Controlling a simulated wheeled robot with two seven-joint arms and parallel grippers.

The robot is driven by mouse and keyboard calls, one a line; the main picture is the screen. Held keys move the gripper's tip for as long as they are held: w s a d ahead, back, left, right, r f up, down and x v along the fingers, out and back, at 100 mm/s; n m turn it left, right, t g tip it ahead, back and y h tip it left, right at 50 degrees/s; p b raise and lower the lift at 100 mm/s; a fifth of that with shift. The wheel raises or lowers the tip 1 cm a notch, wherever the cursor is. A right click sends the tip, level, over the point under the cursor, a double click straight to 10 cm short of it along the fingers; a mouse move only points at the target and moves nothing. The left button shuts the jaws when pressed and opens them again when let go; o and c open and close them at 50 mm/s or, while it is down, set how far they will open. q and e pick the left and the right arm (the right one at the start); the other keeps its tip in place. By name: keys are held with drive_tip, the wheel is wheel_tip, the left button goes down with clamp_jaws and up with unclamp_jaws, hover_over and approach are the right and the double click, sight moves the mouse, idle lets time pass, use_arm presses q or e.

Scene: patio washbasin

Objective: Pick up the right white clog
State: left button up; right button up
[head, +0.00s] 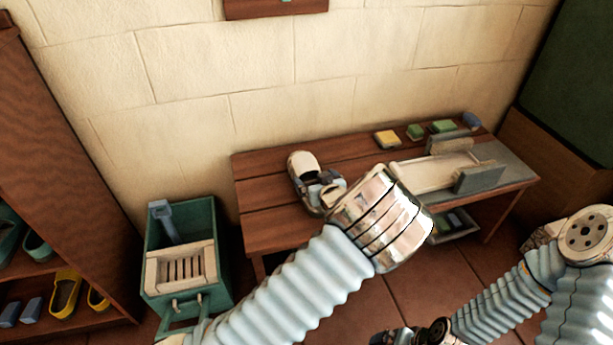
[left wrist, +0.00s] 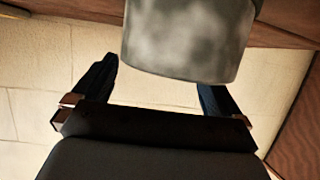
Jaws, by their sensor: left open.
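A white clog (head: 302,163) with a dark opening lies near the left end of the wooden bench, its rounded pale end towards the wall. My left gripper (head: 322,190) is open and low over the near part of this clog, partly hidden by my own silver arm link. In the left wrist view, a rounded pale grey shape, which looks like the clog (left wrist: 185,45), lies between the two dark fingers (left wrist: 160,95), with gaps at both sides. A second white clog cannot be made out. My right gripper (head: 395,338) shows only as dark parts at the bottom edge.
The bench (head: 265,223) also bears a basin (head: 435,175), a yellow sponge (head: 387,139) and green blocks (head: 443,126). A green bin (head: 205,217) stands left of it. A shelf with yellow clogs (head: 66,291) is further left. The wall is close behind.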

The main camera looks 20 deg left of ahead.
sight(310, 173)
use_arm(q)
drive_tip(key=x, duration=0.3)
drive_tip(key=shift+w+a, duration=0.25)
drive_tip(key=shift+a, duration=0.1)
drive_tip(key=shift+c, duration=0.3)
drive_tip(key=c, duration=0.9)
